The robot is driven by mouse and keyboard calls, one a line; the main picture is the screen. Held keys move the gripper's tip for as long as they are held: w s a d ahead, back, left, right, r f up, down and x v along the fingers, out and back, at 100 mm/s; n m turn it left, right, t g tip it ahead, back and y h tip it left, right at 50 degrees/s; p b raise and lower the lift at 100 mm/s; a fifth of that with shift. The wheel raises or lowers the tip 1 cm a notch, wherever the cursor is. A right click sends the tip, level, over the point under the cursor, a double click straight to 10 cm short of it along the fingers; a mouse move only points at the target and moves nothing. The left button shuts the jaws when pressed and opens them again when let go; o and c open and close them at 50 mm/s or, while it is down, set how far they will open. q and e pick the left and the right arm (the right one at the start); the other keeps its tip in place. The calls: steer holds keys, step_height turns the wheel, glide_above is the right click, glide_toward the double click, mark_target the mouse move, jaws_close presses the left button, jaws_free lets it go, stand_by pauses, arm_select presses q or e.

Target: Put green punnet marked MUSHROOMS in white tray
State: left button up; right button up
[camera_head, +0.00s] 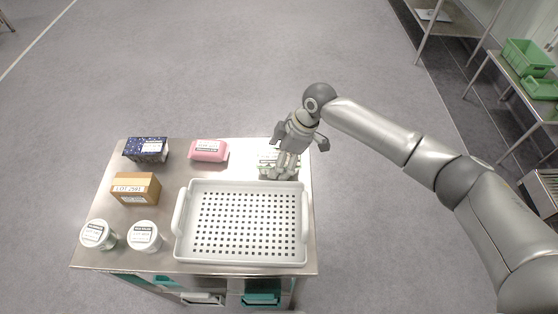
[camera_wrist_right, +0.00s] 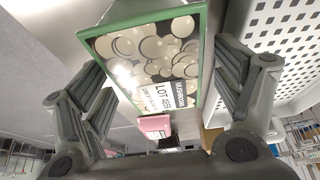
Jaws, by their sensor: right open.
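The green punnet (camera_wrist_right: 125,20) marked MUSHROOMS fills the upper middle of the right wrist view, with its green rim and printed lid between my open fingers. In the head view the punnet (camera_head: 266,160) stands at the back right of the table, mostly hidden under my right gripper (camera_head: 285,172). My right gripper is open, and its fingers (camera_wrist_right: 165,100) are on either side of the punnet; I cannot tell whether they touch it. The white tray (camera_head: 249,262) lies in front of the punnet, empty, with a perforated floor. My left gripper is not in view.
A pink pack (camera_head: 208,151), a dark blue starry box (camera_head: 146,150), a brown box (camera_head: 136,189) and two white tubs (camera_head: 145,237) (camera_head: 98,235) stand on the left half of the steel table (camera_head: 180,168). Benches with green crates (camera_head: 527,57) stand far right.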

steer(key=shift+f, duration=0.2)
stand_by(0.3)
steer(key=shift+c, duration=0.3)
steer(key=c, duration=1.3)
steer(key=shift+o, duration=0.2)
steer(key=shift+r, duration=0.15)
